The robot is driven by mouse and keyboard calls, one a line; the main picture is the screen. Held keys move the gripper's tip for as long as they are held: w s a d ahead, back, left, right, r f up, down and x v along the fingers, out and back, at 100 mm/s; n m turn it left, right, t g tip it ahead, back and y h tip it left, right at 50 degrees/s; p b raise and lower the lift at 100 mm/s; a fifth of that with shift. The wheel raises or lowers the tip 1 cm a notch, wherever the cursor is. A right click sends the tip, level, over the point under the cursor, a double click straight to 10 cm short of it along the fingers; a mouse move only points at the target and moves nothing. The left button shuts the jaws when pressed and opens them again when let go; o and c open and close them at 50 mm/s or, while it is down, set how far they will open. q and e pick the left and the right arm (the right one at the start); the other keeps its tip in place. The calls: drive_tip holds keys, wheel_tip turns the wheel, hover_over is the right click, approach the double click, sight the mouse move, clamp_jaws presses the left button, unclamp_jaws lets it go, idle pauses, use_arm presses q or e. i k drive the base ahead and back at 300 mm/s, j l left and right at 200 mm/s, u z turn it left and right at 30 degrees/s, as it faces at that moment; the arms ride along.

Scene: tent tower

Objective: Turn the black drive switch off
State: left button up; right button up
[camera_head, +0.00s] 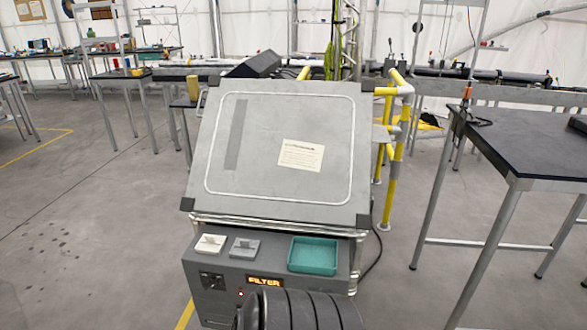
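A grey console stands in front of me, with a slanted lid (260,125) above a control box (320,278). On the box's front, at the left, is a small black plate (212,281) that looks like the black switch. Its on or off position is too small to tell. To its right is a lit orange display reading FILTER (265,282), with a small red light (241,293) below and left of it. A white switch (210,243) and a grey switch (244,247) sit on the box's top ledge.
A teal tray (314,270) sits on the ledge's right side. Yellow railing (394,125) stands behind right, and a dark-topped table (540,148) at right. The floor at left is clear.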

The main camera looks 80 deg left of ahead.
sight(212, 281)
drive_tip(key=u, duration=2.9)
